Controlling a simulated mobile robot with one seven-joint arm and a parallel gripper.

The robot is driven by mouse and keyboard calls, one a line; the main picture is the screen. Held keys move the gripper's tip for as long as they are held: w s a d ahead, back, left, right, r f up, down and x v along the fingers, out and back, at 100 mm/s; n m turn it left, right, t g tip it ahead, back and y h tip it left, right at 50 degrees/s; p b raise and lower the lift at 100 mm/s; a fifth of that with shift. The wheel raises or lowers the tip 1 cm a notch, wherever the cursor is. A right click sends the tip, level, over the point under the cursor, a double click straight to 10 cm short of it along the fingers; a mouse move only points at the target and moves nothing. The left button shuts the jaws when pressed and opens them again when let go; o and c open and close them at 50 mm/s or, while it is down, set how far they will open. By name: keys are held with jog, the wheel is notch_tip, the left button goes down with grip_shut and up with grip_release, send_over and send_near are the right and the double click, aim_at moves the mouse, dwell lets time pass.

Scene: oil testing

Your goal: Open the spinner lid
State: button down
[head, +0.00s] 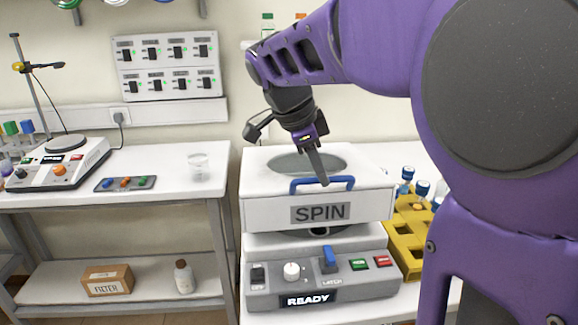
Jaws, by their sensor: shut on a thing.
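The spinner (260,288) is a grey and white machine with a display reading READY. Its white lid (260,212), marked SPIN, has a round window on top. The lid's front edge is raised above the body, and part of a dark round opening (323,232) shows in the gap. My gripper (320,178) points down at the blue handle (300,187) on the lid's front and is shut on it. The gripper's fingers overlap in this view, so the exact grip is hidden. A blue latch lever (328,256) stands on the front panel.
A yellow rack (409,250) with blue-capped bottles stands close to the spinner's right side. On the left table are a clear beaker (198,167), a small tray (126,184) and a hotplate (60,158). My purple arm covers the right side.

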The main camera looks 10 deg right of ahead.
jog(key=w+r+p, duration=0.5)
jog(key=w+r, duration=0.9)
jog(key=w, duration=0.1)
jog(key=shift+w+r, duration=0.25)
jog(key=shift+r, duration=0.15)
